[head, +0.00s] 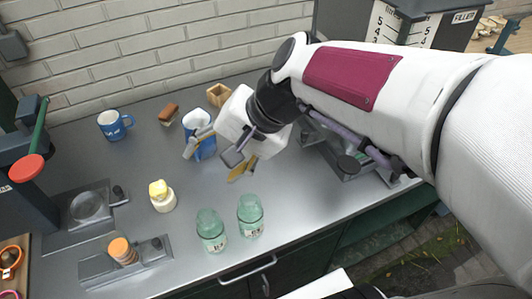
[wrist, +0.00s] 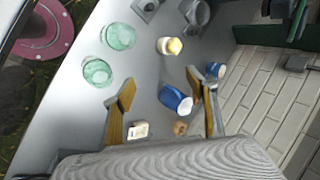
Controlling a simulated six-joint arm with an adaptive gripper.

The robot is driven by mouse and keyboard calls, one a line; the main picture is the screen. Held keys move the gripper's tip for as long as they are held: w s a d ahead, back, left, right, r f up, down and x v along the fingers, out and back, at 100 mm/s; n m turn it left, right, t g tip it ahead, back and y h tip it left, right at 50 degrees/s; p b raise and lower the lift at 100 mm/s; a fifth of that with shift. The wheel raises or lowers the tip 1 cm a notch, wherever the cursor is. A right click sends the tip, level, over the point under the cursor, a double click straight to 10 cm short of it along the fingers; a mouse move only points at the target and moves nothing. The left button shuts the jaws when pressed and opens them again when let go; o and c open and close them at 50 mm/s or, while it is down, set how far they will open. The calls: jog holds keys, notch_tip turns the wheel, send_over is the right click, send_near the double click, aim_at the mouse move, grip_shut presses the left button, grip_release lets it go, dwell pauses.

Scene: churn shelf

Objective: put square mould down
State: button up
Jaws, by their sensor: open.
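The square mould (head: 219,95) is a small open wooden box. It stands upright on the grey bench towards the brick wall, behind the blue-and-white jug (head: 205,149). My gripper (head: 216,147) is open above the bench, in front of the mould and apart from it, with one finger overlapping the jug in the head view. In the wrist view its two ochre-padded fingers (wrist: 164,100) are spread wide. The jug (wrist: 175,99) shows between them. A pale square piece (wrist: 138,131) shows low between the fingers; I cannot tell for sure whether it is the mould.
A brown brush-like block (head: 168,113) lies left of the mould. A blue mug (head: 114,125) stands further left. A butter pot (head: 162,196) and two green glass jars (head: 211,231) (head: 250,215) stand nearer the front edge. Clear bench lies between the mug and the butter pot.

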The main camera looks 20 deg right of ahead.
jog(key=s+d+n+t+h, duration=0.1)
jog(key=s+d+n+h, duration=0.4)
jog(key=s, duration=0.6)
jog(key=shift+s+d+f+n, duration=0.15)
jog(key=shift+s+d+n, duration=0.15)
jog(key=shift+d+n, duration=1.15)
jog(key=shift+d+m, duration=0.2)
jog(key=shift+m, duration=0.05)
